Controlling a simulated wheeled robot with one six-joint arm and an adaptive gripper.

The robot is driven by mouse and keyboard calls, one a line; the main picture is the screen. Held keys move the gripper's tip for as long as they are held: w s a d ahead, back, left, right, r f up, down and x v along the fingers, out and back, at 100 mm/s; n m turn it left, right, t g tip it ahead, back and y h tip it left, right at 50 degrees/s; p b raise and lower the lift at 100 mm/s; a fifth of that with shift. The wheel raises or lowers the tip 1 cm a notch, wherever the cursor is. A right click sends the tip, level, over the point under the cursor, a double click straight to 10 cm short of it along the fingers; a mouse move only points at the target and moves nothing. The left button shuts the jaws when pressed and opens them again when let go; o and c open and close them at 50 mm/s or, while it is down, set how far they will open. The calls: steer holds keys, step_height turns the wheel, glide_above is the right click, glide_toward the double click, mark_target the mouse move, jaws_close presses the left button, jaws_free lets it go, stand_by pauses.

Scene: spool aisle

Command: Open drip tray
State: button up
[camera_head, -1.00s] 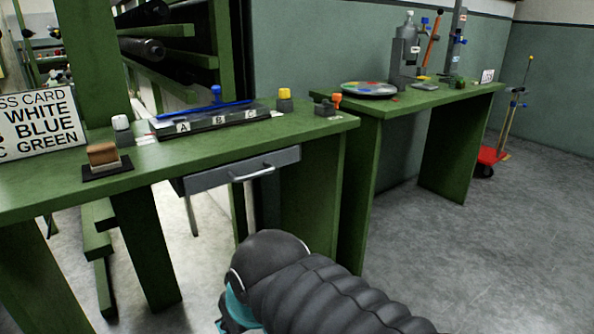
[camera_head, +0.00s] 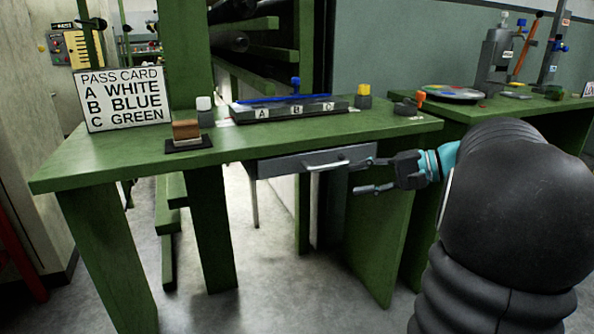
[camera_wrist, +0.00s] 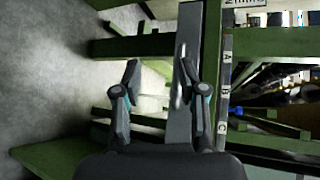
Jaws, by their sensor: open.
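The drip tray appears to be the grey drawer (camera_head: 285,165) under the green bench top, with a silver bar handle (camera_head: 327,164) on its front. It looks closed. My gripper (camera_head: 362,177) is open and empty, just right of the handle in the head view, its fingers pointing left. In the wrist view the fingers of my gripper (camera_wrist: 160,66) are spread. The grey drawer front (camera_wrist: 203,30) runs up the picture behind the right finger. The silver handle (camera_wrist: 180,85) lies beside that finger, partly hidden; I cannot tell whether they touch.
The green bench (camera_head: 90,170) carries a pass card (camera_head: 123,98), a brown block on a dark pad (camera_head: 187,135) and a rack marked A, B, C (camera_head: 290,108). A second green bench (camera_head: 470,105) stands at the right. Bench legs flank the space below the drawer.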

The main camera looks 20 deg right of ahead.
mark_target(335, 166)
steer(key=d+r+t+y, duration=0.1)
steer(key=d+t, duration=0.1)
steer(key=d, duration=0.5)
steer(key=shift+m, duration=0.4)
steer(key=x, duration=1.3)
steer(key=shift+w+a+r, duration=0.1)
steer(key=shift+w+a, duration=0.05)
steer(key=shift+w, duration=0.2)
jaws_close()
